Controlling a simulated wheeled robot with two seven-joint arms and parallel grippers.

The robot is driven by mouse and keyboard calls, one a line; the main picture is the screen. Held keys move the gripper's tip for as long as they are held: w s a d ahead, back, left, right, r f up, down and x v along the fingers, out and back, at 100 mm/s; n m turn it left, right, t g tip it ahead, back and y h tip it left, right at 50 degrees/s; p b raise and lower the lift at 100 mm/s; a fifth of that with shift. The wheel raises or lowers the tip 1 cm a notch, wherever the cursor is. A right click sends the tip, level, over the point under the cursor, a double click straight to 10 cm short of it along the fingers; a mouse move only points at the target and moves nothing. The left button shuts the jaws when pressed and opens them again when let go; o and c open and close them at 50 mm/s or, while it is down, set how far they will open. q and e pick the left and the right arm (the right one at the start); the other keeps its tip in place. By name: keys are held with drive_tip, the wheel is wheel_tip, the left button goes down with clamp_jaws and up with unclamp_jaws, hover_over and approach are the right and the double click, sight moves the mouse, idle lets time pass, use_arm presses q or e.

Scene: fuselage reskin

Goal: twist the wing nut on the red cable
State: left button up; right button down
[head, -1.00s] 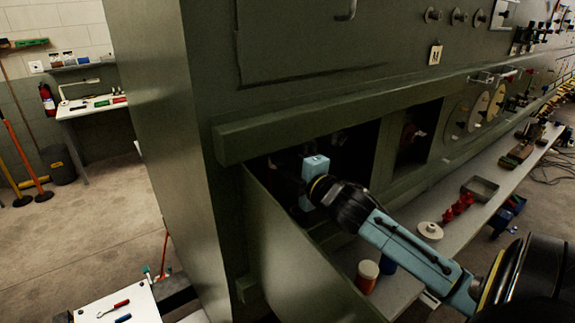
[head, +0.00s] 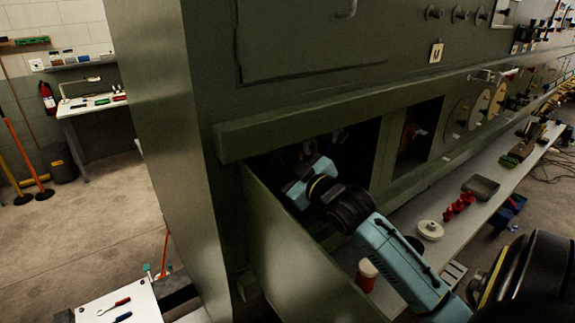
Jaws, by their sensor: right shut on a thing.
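My right gripper (head: 300,180) reaches into the dark open compartment (head: 352,160) low in the green fuselage panel. Its light blue jaws are inside the opening, turned on a slant. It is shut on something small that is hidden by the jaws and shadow. I cannot make out the wing nut or the red cable there. A small pale fitting (head: 341,136) shows faintly at the back of the compartment. My left gripper is not in view.
An open green door (head: 290,245) hangs in front of the compartment, just left of my right arm. A grey shelf (head: 405,292) on the right holds a red jar (head: 366,275), a white round lid (head: 430,230) and red parts (head: 457,207). Floor at left is largely clear.

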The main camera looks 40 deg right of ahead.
drive_tip(key=m, duration=0.6)
drive_tip(key=shift+a+r, duration=0.1)
idle(0.4)
drive_tip(key=c, duration=1.5)
unclamp_jaws()
drive_tip(key=shift+w, duration=0.1)
drive_tip(key=shift+a, duration=0.1)
